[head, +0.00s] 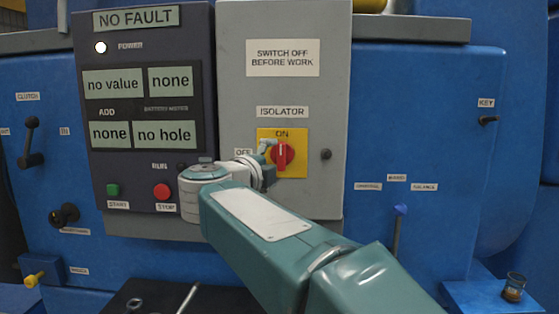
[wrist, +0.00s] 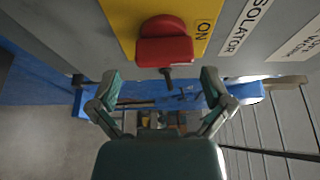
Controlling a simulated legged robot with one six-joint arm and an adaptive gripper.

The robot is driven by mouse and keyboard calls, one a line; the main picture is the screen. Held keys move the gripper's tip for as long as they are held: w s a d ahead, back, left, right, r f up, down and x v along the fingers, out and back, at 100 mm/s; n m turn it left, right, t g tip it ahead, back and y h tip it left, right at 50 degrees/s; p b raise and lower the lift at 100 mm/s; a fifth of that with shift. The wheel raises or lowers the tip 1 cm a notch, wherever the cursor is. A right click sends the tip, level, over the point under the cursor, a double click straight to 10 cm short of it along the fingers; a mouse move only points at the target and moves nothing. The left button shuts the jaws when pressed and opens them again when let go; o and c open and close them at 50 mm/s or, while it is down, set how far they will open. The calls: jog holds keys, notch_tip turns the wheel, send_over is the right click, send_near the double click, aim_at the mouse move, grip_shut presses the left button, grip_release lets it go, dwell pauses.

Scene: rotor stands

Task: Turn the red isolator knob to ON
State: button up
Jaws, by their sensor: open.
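The red isolator knob (head: 283,156) sits on a yellow plate (head: 296,169) on the grey isolator box, and its grip bar looks upright, in line with the ON label above it. In the head view my gripper (head: 267,148) is just left of the knob, partly covering the plate's left edge.
A dark panel (head: 145,60) with displays, a green START button (head: 113,190) and a red STOP button (head: 162,191) stands left of the box (head: 237,100). My arm crosses the lower middle.

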jog(key=v, duration=0.7)
jog(key=shift+s+a, duration=0.2)
jog(key=shift+s, duration=0.15)
jog(key=shift+d, duration=0.1)
